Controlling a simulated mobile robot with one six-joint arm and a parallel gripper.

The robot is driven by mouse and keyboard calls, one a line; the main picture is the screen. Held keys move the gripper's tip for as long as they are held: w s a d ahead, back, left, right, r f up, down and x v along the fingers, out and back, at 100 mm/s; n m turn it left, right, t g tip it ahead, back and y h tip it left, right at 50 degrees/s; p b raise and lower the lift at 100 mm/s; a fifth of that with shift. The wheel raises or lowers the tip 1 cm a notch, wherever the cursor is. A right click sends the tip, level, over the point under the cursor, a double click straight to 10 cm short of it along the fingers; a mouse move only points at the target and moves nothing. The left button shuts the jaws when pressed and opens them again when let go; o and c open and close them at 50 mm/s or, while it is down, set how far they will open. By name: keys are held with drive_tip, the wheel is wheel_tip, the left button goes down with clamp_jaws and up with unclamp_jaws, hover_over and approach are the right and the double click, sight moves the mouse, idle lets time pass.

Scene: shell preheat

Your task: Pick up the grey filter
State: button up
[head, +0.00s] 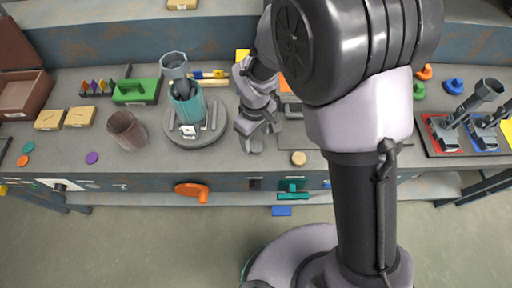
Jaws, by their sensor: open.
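My gripper (255,143) hangs low over the middle of the workbench, pointing down at its front part. It looks empty, and its jaws are small in this view. I cannot make out for sure which thing is the grey filter. A dark grey flat piece (291,112) lies just right of my gripper and is partly hidden by my arm.
A brown cup (127,130) stands left of the round base. A small tan disc (299,158) lies right of my gripper near the bench's front edge. A green block (136,91) is at the back left. Red and blue fixtures (443,134) stand at the right. My arm hides the centre right.

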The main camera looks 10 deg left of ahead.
sight(256, 146)
wheel_tip(256, 146, down, 5)
drive_tip(key=b, duration=0.2)
drive_tip(key=shift+w+d+b, duration=0.1)
drive_tip(key=shift+b, duration=0.2)
drive_tip(key=shift+r, duration=0.15)
clamp_jaws()
